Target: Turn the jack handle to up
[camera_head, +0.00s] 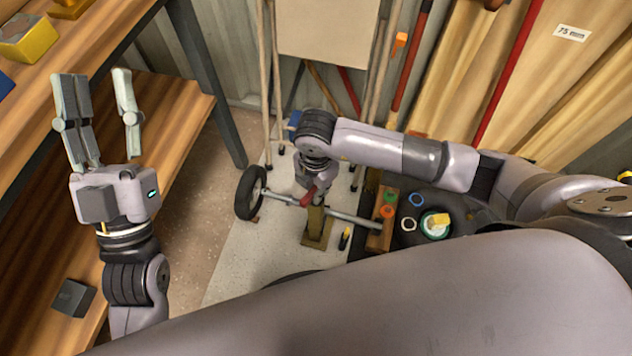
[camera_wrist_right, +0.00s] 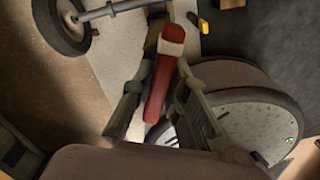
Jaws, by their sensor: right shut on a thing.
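The jack (camera_head: 316,227) is a brass-coloured post on a wooden base on the light floor slab, under a metal axle. Its red handle (camera_wrist_right: 162,88) lies between the fingers of my right gripper (camera_wrist_right: 164,66), which is shut on it. In the head view a bit of the red handle (camera_head: 308,197) shows just below my right gripper (camera_head: 311,188); the rest is hidden by the gripper and wrist. My left gripper (camera_head: 96,78) is open and empty, well to the left, over the wooden shelves.
The axle (camera_head: 345,214) carries a black wheel (camera_head: 250,192) at its left end; the wheel also shows in the right wrist view (camera_wrist_right: 62,22). A wooden block (camera_head: 382,223) with coloured rings stands right of the jack. Planks and long-handled tools line the back wall.

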